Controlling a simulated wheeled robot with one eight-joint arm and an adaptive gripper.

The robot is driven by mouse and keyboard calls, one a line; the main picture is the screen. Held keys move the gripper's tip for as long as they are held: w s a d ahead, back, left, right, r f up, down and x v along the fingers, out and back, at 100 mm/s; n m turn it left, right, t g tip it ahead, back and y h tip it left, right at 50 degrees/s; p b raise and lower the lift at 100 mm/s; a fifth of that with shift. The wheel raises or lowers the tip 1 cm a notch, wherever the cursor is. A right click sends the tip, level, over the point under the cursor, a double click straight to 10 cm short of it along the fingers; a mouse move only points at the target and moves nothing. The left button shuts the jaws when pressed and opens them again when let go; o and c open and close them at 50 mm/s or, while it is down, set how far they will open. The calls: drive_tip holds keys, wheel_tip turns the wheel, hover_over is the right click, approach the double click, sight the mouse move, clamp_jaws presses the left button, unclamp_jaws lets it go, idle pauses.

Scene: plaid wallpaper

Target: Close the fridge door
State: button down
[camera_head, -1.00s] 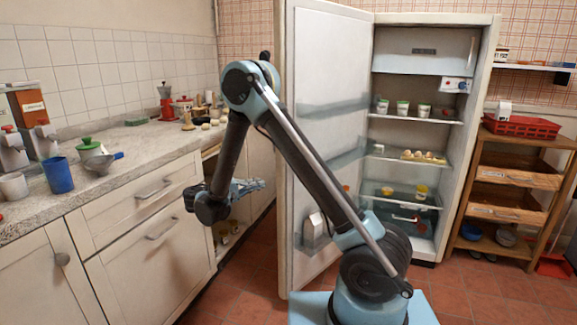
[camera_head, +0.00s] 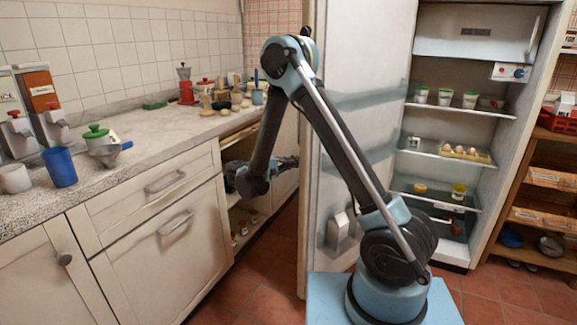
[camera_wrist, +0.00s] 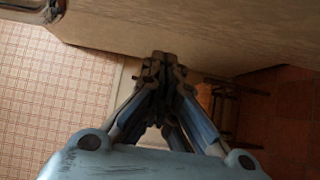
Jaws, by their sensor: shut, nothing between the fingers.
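The white fridge (camera_head: 475,18) stands open at the right of the head view. Its door (camera_head: 365,45) swings out toward me, with its shelved inner side showing beside my arm. The door's outer face is hidden in this view. My gripper (camera_head: 288,163) is shut and empty, left of the door's front edge, by the counter cabinets. In the wrist view, my gripper's closed fingertips (camera_wrist: 163,62) are at a broad pale surface that looks like the door's outer face. I cannot tell whether they touch it.
A stone-topped counter (camera_head: 165,140) with white cabinets (camera_head: 150,235) runs along the left, leaving a narrow gap to the door. A lower cupboard near my gripper shows open shelves. A wooden shelf unit (camera_head: 530,185) stands right of the fridge. Red tiled floor (camera_head: 270,265) shows between counter and door.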

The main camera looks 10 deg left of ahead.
drive_tip(key=d, duration=0.6)
drive_tip(key=shift+s+d, duration=0.2)
drive_tip(key=shift+s, duration=0.25)
drive_tip(key=shift+d, duration=0.1)
